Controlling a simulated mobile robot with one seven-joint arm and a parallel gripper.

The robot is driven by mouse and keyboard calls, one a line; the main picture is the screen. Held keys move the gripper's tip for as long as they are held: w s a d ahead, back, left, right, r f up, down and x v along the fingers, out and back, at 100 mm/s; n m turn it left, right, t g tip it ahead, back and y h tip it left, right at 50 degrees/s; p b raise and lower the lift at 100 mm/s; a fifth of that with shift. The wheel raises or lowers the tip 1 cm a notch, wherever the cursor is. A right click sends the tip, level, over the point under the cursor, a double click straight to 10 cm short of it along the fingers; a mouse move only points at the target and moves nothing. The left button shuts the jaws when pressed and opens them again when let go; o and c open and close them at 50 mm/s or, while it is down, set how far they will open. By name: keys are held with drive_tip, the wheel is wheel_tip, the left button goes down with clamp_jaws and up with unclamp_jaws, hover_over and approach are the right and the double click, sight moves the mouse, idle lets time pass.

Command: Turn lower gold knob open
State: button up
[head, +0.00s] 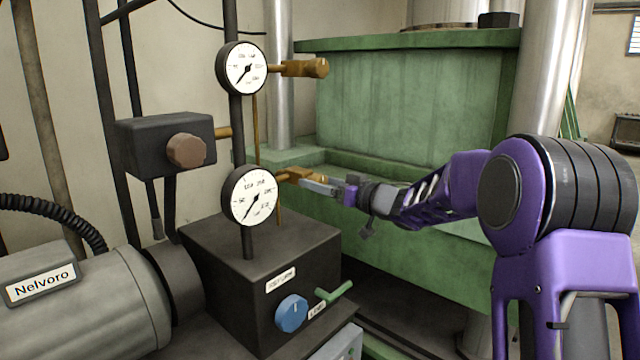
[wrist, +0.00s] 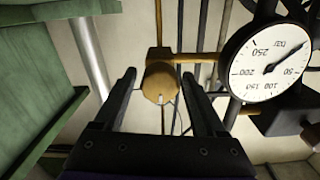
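The lower gold knob (head: 302,174) sticks out to the right of the lower gauge (head: 249,195) in the head view. In the wrist view the round gold knob (wrist: 160,84) faces the camera, with a small pale mark at its lower edge. My gripper (head: 318,184) is at the knob's end in the head view. In the wrist view my gripper (wrist: 159,76) is open, one dark finger on each side of the knob with a visible gap on both sides. Whether the fingertips reach past the knob's face is hard to tell.
An upper gauge (head: 242,69) with another gold knob (head: 304,68) sits above. A brown knob (head: 186,150) is on a dark box to the left. Below are a blue dial (head: 291,312) and a green lever (head: 333,292). A green press (head: 410,110) stands behind my arm.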

clamp_jaws()
drive_tip(key=shift+n, duration=0.3)
drive_tip(key=n+b, duration=0.1)
drive_tip(key=n, duration=0.2)
drive_tip(key=shift+f+n, duration=0.1)
drive_tip(key=shift+n, duration=0.2)
drive_tip(key=n+b, duration=0.1)
drive_tip(key=n, duration=0.3)
drive_tip(key=shift+n+b, duration=0.3)
drive_tip(key=shift+b, duration=0.1)
drive_tip(key=n, duration=0.4)
drive_tip(key=shift+n, duration=0.3)
drive_tip(key=shift+n+b, duration=0.3)
drive_tip(key=shift+n, duration=1.9)
